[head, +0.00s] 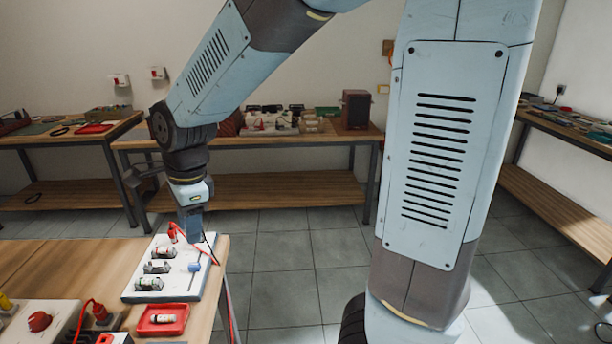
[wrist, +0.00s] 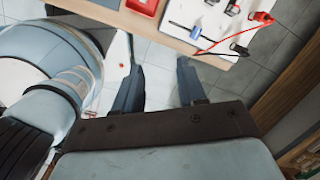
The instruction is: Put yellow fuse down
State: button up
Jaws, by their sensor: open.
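My gripper (wrist: 157,68) is open, with nothing between its two fingers. In the wrist view the floor shows between them, just off the table edge. In the head view my gripper (head: 190,222) appears in front of the far part of a white board (head: 136,291). Several fuse-like cylinders in clips stand on the board, one of them a fuse with green marks (head: 150,284). A small pale cylinder (head: 163,319) lies in a red tray (head: 172,333) nearer the front. I cannot tell which piece is the yellow fuse.
Red and black leads run over the board's right edge. A box with a red knob (head: 39,321) and a red plug (head: 100,311) stand at the front left of the table (head: 60,257). Cluttered benches line the walls. The tiled floor (head: 290,262) between is clear.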

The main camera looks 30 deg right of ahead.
jog(key=s+d+r+n+t, duration=0.1)
jog(key=s+d+r+n, duration=0.2)
jog(key=s+d+n, duration=0.1)
jog(key=s+d+r+n+t+h, duration=0.1)
jog(key=s+d+r+n, duration=0.3)
jog(key=d, duration=0.5)
jog(key=s+d+r+n+t, duration=0.2)
jog(key=s+d+r+n, duration=0.2)
jog(key=d+n, duration=0.3)
jog(key=shift+r+n+t+h, duration=0.3)
jog(key=shift+n+t, duration=0.1)
jog(key=shift+n, duration=0.1)
